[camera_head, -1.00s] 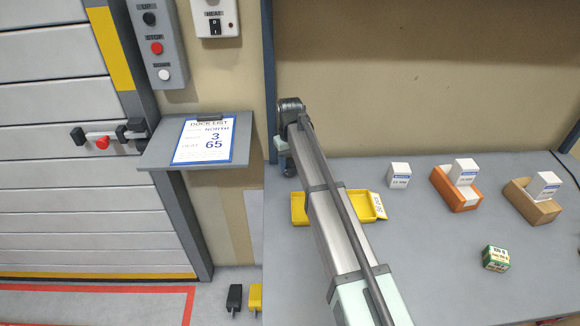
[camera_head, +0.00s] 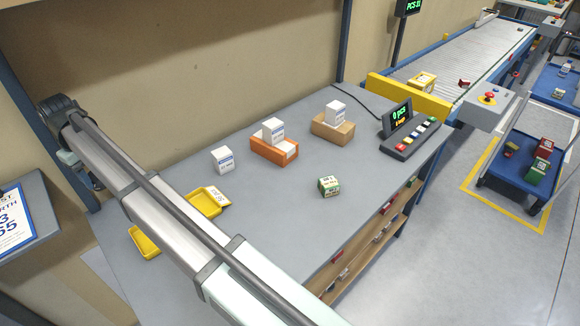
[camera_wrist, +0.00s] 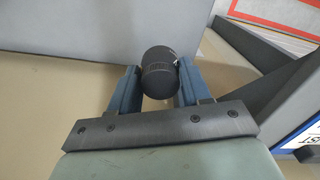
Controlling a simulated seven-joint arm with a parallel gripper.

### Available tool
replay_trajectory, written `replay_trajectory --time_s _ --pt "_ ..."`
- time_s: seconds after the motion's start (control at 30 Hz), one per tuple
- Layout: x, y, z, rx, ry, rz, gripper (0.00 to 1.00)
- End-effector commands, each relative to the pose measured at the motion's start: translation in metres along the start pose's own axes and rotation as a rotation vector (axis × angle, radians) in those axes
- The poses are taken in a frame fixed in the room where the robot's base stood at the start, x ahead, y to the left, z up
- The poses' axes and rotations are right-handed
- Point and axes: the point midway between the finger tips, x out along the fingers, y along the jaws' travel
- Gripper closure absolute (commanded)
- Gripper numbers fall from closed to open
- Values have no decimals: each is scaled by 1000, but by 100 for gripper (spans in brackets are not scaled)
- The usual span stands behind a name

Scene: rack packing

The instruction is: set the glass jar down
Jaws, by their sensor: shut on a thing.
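My gripper (camera_wrist: 158,87) is shut on a black, round, cap-like thing (camera_wrist: 158,66) in the wrist view, with one blue-grey finger on each side. It fits the lid of the glass jar, but no clear glass shows, and what lies beneath it is hidden. In the head view my arm reaches to the far left end of the grey table (camera_head: 265,195). Its fingers and the held thing are mostly hidden there, so I cannot tell whether the jar touches a surface.
Yellow trays (camera_head: 204,202) lie beside my arm. A white box (camera_head: 222,160), an orange bin (camera_head: 272,150), a tan bin (camera_head: 331,130) and a green box (camera_head: 328,187) stand on the table. A keypad (camera_head: 412,138) sits at its right end. The table's middle front is clear.

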Motion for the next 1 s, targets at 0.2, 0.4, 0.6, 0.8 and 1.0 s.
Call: replay_trajectory --time_s 0.2,0.4,0.6,0.8,1.0 --pt "-29 10 4 5 0 0 86" --pt "-28 51 23 16 0 0 86" --pt "-28 109 55 35 1 0 86" --pt "-29 176 98 56 1 0 86" --pt "-29 237 147 77 1 0 86"
